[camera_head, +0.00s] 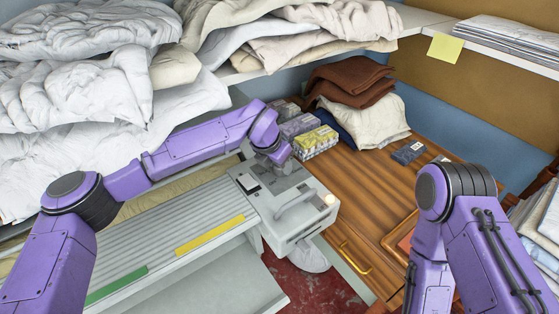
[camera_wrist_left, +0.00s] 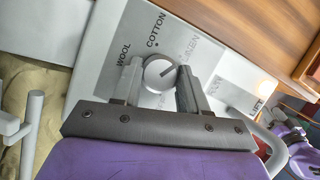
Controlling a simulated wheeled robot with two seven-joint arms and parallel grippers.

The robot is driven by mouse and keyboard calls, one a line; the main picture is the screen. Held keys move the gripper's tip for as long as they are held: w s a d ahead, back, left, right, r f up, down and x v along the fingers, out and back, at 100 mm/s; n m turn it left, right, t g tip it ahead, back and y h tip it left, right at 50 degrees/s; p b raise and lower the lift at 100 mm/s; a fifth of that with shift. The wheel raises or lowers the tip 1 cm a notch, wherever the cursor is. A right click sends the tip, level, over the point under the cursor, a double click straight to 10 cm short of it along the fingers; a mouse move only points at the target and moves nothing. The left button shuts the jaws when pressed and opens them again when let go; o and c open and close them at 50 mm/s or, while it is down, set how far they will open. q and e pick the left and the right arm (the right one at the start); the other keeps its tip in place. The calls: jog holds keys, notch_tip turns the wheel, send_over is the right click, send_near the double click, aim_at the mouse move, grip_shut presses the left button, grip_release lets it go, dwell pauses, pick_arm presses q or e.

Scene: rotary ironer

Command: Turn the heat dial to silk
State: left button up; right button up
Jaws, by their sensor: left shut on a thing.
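The heat dial (camera_wrist_left: 158,73) is a round pale knob on the ironer's grey control panel (camera_wrist_left: 108,30). In the left wrist view its dark line points to the upper right, toward the label that seems to read LINEN (camera_wrist_left: 188,48). WOOL (camera_wrist_left: 123,53) is at its left and COTTON (camera_wrist_left: 156,30) above it. No silk label can be read; the gripper covers the panel below the dial. My left gripper (camera_wrist_left: 160,82) has its fingers on either side of the dial, shut on it. In the head view the gripper (camera_head: 280,160) hides the dial. My right gripper is out of view.
The ironer's end housing (camera_head: 285,200) carries a curved handle (camera_head: 295,198) and a lit round button (camera_head: 329,199). Boxes (camera_head: 315,143), folded cloths (camera_head: 365,118) and a small dark packet (camera_head: 408,152) sit on the wooden counter (camera_head: 350,190). Heaped bedding (camera_head: 75,90) fills the left.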

pick_arm(q)
jog(key=shift+r, duration=0.1)
dwell(0.4)
jog(key=o, duration=1.1)
jog(key=shift+c, duration=0.2)
jog(key=b+v, duration=0.2)
jog(key=v, duration=0.8)
jog(key=shift+r, duration=0.15)
jog(key=shift+s, duration=0.1)
